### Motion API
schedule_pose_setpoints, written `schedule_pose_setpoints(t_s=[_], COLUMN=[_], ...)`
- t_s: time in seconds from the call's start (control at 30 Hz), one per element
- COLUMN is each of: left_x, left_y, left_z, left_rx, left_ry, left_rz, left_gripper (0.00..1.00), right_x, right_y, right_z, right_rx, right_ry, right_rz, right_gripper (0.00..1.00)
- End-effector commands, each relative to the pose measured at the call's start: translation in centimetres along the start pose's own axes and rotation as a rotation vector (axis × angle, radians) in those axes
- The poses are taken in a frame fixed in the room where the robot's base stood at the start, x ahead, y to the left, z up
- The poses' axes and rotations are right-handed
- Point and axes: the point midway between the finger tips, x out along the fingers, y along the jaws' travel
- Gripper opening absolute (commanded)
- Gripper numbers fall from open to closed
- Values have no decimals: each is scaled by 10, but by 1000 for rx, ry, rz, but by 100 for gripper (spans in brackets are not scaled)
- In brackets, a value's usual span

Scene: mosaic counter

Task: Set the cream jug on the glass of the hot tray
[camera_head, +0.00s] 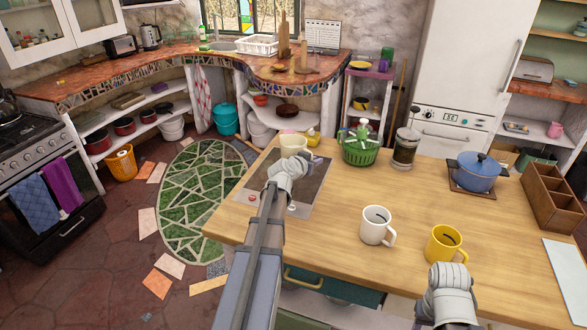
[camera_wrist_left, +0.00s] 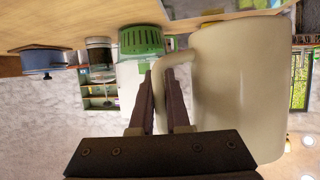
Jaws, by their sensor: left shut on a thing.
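The cream jug (camera_head: 292,143) is at the far part of the hot tray, partly hidden behind my left gripper (camera_head: 298,160). In the left wrist view, which is upside down, the jug (camera_wrist_left: 240,95) fills the right side. My left gripper (camera_wrist_left: 160,95) is shut on its handle there. The hot tray (camera_head: 314,184) is a dark glass panel with a pale rim and small knobs, at the counter's left end; my left arm crosses it. I cannot tell whether the jug touches the glass. My right gripper (camera_head: 450,290) is low at the right; its fingers do not show clearly.
A green basket (camera_head: 360,152) with bottles and a French press (camera_head: 405,150) stand right of the tray. A white mug (camera_head: 375,226) and yellow mug (camera_head: 443,245) stand nearer. A blue pot (camera_head: 478,175) and wooden box (camera_head: 550,200) are at the right. The counter's middle is clear.

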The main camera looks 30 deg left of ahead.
Motion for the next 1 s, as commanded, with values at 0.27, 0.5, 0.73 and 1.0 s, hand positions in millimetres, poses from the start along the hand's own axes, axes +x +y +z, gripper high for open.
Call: schedule_pose_setpoints(t_s=[0.27, 0.5, 0.73, 1.0], left_x=[49, 53, 64, 76], left_y=[-26, -27, -27, -27], left_z=[-24, -19, 9, 36], left_rx=[12, 13, 13, 13], left_ry=[1, 1, 1, 1], left_rz=[-1, -1, -1, -1], left_gripper=[0, 0, 0, 0], right_x=[-3, 3, 33, 62], right_y=[0, 0, -3, -6], right_z=[0, 0, -2, -4], right_rx=[0, 0, 0, 0], right_ry=[0, 0, 0, 0], right_rz=[0, 0, 0, 0], right_gripper=[50, 50, 50, 50])
